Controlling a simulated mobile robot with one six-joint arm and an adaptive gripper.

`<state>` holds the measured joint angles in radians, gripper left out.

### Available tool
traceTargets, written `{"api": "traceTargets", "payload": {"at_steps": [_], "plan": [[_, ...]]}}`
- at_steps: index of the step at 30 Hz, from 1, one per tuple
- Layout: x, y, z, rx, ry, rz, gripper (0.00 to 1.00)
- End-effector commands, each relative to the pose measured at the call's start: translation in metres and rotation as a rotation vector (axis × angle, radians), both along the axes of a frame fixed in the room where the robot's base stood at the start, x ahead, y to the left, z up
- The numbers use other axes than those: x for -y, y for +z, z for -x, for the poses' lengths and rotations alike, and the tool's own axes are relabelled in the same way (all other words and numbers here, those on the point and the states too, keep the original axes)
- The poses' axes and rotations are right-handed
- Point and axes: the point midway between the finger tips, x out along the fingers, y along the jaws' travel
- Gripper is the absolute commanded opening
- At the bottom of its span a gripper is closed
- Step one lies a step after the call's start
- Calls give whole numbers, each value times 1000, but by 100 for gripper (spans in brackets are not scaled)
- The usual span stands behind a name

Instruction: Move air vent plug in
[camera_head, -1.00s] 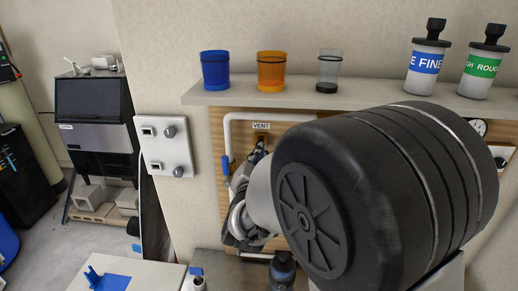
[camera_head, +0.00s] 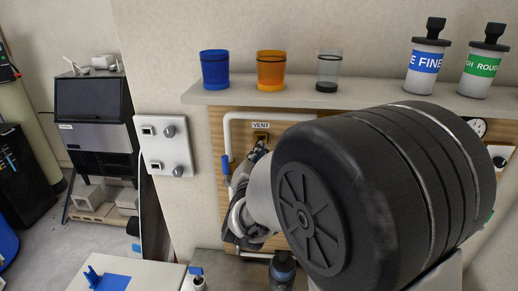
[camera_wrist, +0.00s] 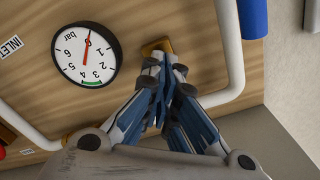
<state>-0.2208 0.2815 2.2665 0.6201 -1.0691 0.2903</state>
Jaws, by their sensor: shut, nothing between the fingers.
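The air vent plug (camera_head: 262,137) is a small brass-coloured piece on the wooden panel, just under the VENT label (camera_head: 261,125). In the wrist view a brass-coloured piece (camera_wrist: 157,46) shows right at the fingertips. My gripper (camera_head: 257,151) is at the plug, with its fingers pointing at the panel. In the wrist view my gripper (camera_wrist: 166,64) has its fingertips together with nothing held between them. The fingertips hide part of the plug. I cannot tell whether they touch it or how deep it sits.
White pipes (camera_head: 228,133) frame the panel, with a blue handle (camera_head: 226,168) at left. A pressure gauge (camera_wrist: 87,55) is beside the gripper. A shelf (camera_head: 300,97) with cups and cartridges runs above. A dark bottle (camera_head: 282,272) stands below my arm.

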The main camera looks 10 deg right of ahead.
Motion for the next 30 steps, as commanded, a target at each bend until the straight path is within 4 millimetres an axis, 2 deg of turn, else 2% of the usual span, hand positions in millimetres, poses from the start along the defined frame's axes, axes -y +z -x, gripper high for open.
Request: {"api": "traceTargets", "payload": {"at_steps": [21, 25, 30], "plan": [[5, 0, -17, 0, 1, 1, 0], [3, 0, -12, 1, 2, 1, 0], [-2, -1, 4, 2, 2, 1, 0]]}}
